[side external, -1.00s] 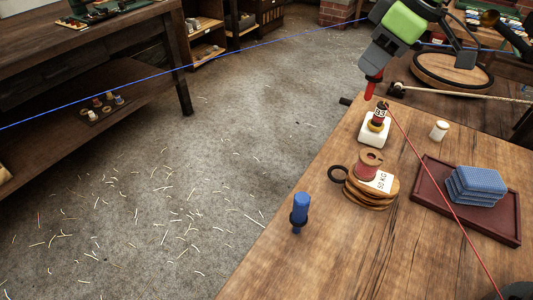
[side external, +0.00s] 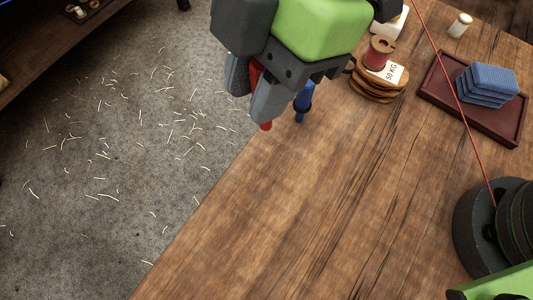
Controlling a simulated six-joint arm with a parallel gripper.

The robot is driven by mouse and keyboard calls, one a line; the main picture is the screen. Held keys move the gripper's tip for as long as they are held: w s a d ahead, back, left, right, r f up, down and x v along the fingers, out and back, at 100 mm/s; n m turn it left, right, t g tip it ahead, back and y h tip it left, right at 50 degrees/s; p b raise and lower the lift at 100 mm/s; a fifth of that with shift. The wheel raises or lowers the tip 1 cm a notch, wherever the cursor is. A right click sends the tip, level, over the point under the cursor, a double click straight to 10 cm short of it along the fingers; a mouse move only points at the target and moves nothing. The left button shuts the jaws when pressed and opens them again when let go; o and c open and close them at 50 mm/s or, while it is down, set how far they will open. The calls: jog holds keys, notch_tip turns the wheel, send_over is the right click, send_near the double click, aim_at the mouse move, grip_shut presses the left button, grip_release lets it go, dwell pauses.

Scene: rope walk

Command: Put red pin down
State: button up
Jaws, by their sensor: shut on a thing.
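My gripper (side external: 250,90) is at the top middle of the side external view, with its grey fingers shut on the red pin (side external: 266,126). Only the red tip below the fingers and a strip of red between them show; the rest is hidden. The pin points downward near the table's left edge. I cannot tell how high its tip is above the wooden table (side external: 310,200). A blue pin (side external: 303,98) stands upright on the table just right of my gripper, partly hidden by it.
A stack of round wooden discs (side external: 376,88) with a red spool (side external: 379,51) is behind. A dark red tray (side external: 436,84) holds blue folded cloths (side external: 486,82). A red line (side external: 444,65) runs to a dark wheel (side external: 480,228) at right. The table's front middle is clear.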

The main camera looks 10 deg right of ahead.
notch_tip(320, 180, down, 13)
jog(key=shift+r, duration=0.2)
dwell(0.3)
jog(key=shift+f, duration=0.2)
jog(key=o, duration=0.9)
jog(key=shift+r, duration=0.15)
jog(key=v, duration=1.2)
